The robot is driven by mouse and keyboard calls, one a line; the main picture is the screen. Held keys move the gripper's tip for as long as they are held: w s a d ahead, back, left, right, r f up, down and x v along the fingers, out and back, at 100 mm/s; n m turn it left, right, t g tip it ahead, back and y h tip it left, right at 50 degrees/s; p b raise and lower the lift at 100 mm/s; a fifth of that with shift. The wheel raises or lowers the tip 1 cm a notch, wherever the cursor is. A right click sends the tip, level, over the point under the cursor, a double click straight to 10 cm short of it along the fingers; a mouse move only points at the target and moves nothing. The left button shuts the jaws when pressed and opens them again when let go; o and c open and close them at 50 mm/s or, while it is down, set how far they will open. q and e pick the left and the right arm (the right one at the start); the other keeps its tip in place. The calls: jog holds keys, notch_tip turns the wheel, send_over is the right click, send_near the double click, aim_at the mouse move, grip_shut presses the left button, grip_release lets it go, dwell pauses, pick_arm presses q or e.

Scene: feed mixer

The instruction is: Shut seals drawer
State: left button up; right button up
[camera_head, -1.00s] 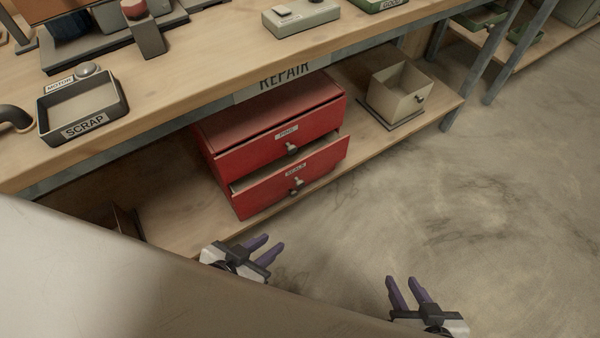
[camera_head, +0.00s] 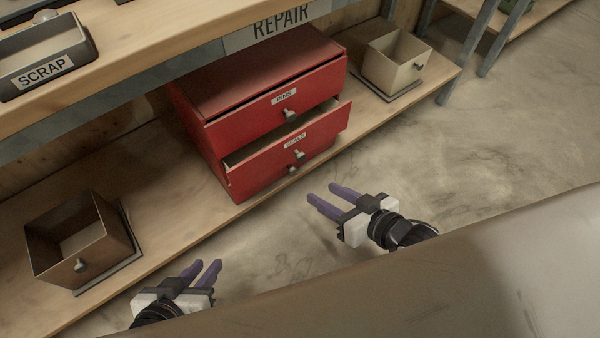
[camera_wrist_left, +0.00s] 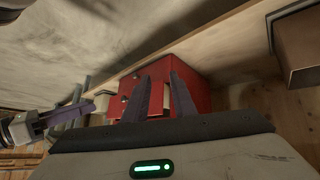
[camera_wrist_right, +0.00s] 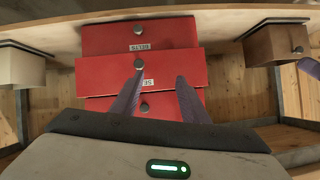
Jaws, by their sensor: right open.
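The seals drawer (camera_head: 300,139) is the middle drawer of a red cabinet (camera_head: 215,92) on the lower shelf. It is pulled partly out, with its front ahead of the drawers above and below. Its label also shows upside down in the right wrist view (camera_wrist_right: 105,76). My right gripper (camera_head: 321,192) is open and empty, in front of and below the cabinet, pointing towards it, apart from the drawer in the head view. My left gripper (camera_head: 207,263) is open and empty, farther left, near the shelf edge. The drawer's inside is mostly hidden.
The pins drawer (camera_head: 270,112) is above and the belts drawer (camera_wrist_right: 118,38) below. A brown bin (camera_head: 55,262) stands left on the shelf, a beige bin (camera_head: 388,72) right. The repair bench (camera_head: 130,55) overhangs the shelf. Floor (camera_head: 480,150) is clear at right.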

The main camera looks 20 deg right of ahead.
jog(key=t+y+b, duration=0.1)
jog(key=b, duration=0.5)
send_near(303, 157)
jog(key=s, duration=0.2)
jog(key=b+x, duration=0.1)
jog(key=x, duration=0.2)
jog(key=b+x, duration=0.1)
jog(key=x, duration=0.2)
jog(key=b+x, duration=0.1)
jog(key=x, duration=0.2)
jog(key=shift+w+d+r+b, duration=0.15)
jog(key=shift+w+d+b, duration=0.15)
jog(key=shift+w+b, duration=0.1)
jog(key=shift+w+a, duration=0.2)
jog(key=shift+w, duration=0.2)
pick_arm(q)
jog(key=d+h, duration=0.1)
jog(key=d+f, duration=0.1)
jog(key=d, duration=0.1)
jog(key=w+d+h, duration=0.1)
jog(key=shift+d+f+h, duration=0.2)
jog(key=shift+d+h, duration=0.1)
jog(key=shift+t, duration=0.3)
pick_arm(e)
grip_shut()
